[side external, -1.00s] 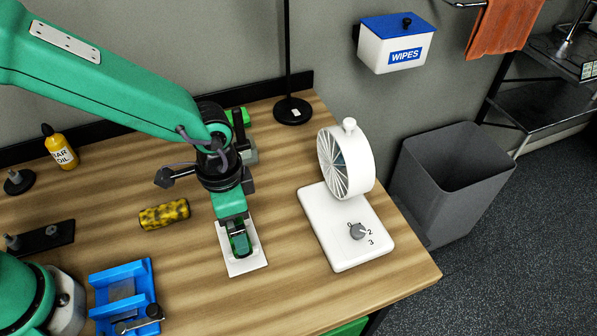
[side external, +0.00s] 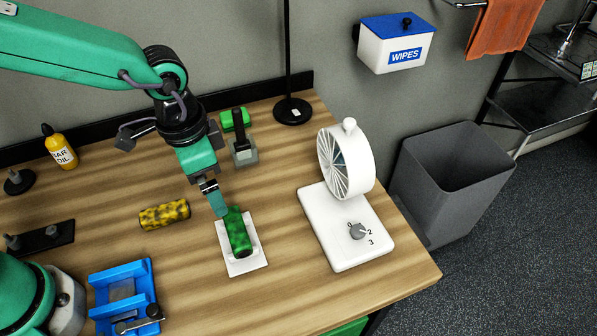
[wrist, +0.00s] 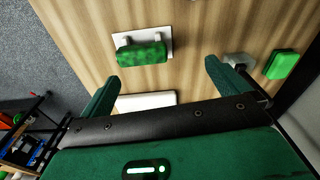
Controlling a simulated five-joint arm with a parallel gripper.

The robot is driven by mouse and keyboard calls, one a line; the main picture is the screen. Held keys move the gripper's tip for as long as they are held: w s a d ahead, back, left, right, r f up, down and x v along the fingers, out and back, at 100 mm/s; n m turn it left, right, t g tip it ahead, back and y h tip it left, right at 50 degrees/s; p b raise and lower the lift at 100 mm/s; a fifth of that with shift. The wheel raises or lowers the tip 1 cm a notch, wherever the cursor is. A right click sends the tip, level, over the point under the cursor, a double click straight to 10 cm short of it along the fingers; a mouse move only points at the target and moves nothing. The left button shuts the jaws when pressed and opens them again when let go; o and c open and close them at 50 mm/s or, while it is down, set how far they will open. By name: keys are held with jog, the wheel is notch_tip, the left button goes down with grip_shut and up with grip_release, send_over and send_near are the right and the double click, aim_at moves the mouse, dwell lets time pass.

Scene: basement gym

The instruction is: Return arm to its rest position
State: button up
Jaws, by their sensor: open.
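My gripper (side external: 217,203) is open and empty in the side view, above and just behind the white plate (side external: 259,260). A mottled green cylinder (side external: 238,232) lies on its side on this plate. In the wrist view my two fingers stand wide apart, with the gap between them (wrist: 162,75) clear. The green cylinder (wrist: 140,57) lies beyond the fingertips on the white plate (wrist: 168,20), apart from both fingers. My arm reaches over the table from the upper left.
A yellow-black cylinder (side external: 164,214) and blue fixture (side external: 125,295) lie left on the wooden table. A white fan (side external: 347,165) stands right. A grey holder (side external: 243,152), green block (side external: 236,119) and black pole (side external: 288,60) stand behind. An oil bottle (side external: 60,148) is at far left.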

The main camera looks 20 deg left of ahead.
jog(key=s+a+r+n+t, duration=0.1)
jog(key=s+a+r+n, duration=0.1)
jog(key=a, duration=0.5)
jog(key=s+a+r+n+t, duration=0.2)
jog(key=s+a+r+n, duration=0.1)
jog(key=a+r, duration=0.2)
jog(key=s+a+r+n+t, duration=0.2)
jog(key=s+a+r, duration=0.1)
jog(key=a, duration=0.6)
jog(key=shift+r+n, duration=0.15)
jog(key=shift+n, duration=0.15)
